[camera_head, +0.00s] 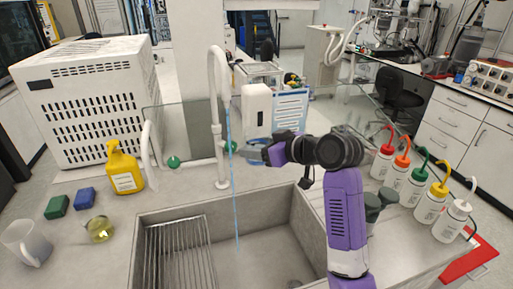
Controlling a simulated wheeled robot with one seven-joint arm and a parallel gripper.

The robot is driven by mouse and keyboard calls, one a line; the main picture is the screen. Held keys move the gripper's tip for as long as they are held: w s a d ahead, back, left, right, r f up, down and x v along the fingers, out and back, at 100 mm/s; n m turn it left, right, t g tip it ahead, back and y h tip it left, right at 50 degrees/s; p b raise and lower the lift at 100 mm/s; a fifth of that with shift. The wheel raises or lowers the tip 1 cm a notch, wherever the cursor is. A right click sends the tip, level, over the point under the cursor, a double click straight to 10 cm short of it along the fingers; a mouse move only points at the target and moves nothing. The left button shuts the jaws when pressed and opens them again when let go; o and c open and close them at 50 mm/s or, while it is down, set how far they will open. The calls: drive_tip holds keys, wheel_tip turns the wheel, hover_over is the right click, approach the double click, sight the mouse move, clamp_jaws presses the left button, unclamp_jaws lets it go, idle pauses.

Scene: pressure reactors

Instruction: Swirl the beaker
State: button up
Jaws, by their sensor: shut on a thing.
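A clear beaker-like jug (27,243) tilts in the picture at the far left of the counter. A small rounded glass vessel (100,229) with yellowish liquid stands to its right, left of the sink; I cannot tell which of the two is the beaker. My gripper (248,151) is far from both, behind the sink and beside the white tap. Its fingers point left and appear shut at the right green tap knob (231,147); the exact contact is too small to see. A thin blue stream (232,190) runs down from the tap into the sink.
The grey sink (292,215) has a metal rack (178,252) at its left. A yellow bottle (124,170), a green sponge (57,207) and a blue sponge (85,198) stand left. Several wash bottles (410,185) line the right counter. A large white machine (85,100) stands behind.

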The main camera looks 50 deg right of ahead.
sight(249, 131)
drive_tip(key=shift+r+p, duration=2.05)
drive_tip(key=shift+r, duration=0.5)
drive_tip(key=shift+w+f, duration=0.1)
drive_tip(key=shift+w, duration=0.1)
